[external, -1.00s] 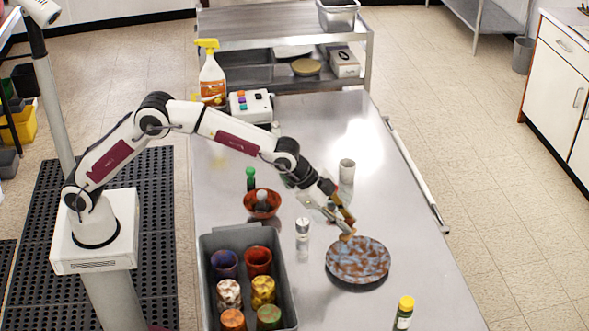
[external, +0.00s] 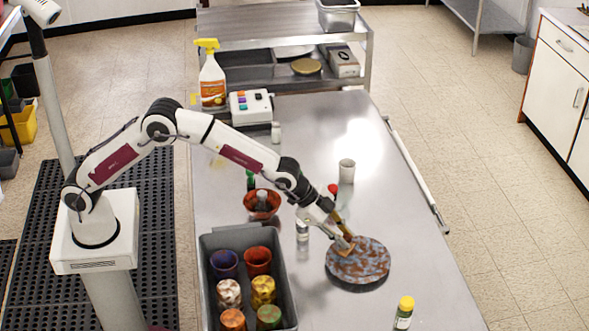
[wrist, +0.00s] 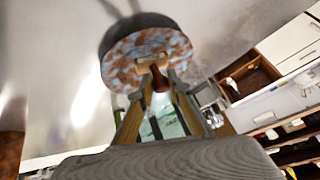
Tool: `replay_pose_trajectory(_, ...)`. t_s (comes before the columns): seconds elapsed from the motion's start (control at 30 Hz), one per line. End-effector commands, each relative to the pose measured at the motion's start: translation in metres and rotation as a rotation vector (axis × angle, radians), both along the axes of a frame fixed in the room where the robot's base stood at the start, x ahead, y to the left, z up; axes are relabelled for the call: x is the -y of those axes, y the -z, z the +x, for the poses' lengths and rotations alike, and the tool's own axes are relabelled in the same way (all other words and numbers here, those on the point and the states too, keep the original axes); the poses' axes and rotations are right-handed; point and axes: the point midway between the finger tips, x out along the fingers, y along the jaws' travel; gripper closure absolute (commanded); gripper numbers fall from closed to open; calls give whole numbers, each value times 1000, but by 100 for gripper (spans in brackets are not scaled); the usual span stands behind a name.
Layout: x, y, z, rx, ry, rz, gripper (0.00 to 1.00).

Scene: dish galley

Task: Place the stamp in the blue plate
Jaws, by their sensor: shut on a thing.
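My gripper (external: 339,230) is shut on the stamp (external: 345,246), which has a tan block-like end. In the wrist view the stamp (wrist: 152,65) sticks out beyond the fingertips (wrist: 160,90), with a dark reddish-brown part between them. The blue plate (external: 368,265), round and mottled with rust-brown, lies on the metal table. It also shows in the wrist view (wrist: 122,53). The stamp appears over the plate's upper left part in the external view. I cannot tell whether it touches the plate.
A grey bin (external: 281,295) of several patterned cups stands left of the plate. A reddish bowl (external: 262,207) holding a grey item, a silver-topped shaker (external: 302,232), a white cup (external: 346,171) and a red-topped item (external: 333,188) stand behind. A yellow-capped bottle (external: 404,311) is in front. Table right of the plate is clear.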

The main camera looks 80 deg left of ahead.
Motion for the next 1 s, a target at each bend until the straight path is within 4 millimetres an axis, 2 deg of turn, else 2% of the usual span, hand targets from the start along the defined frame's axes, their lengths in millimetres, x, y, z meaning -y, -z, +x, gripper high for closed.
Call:
replay_pose_trajectory(0.17,0,13,0,0,0,0,100)
replay_pose_trajectory(0.8,0,19,0,0,0,0,100)
replay_pose_trajectory(0.83,0,19,0,0,0,0,75)
replay_pose_trajectory(0.87,0,19,0,0,0,0,67)
replay_pose_trajectory(1.0,0,19,0,0,0,0,66)
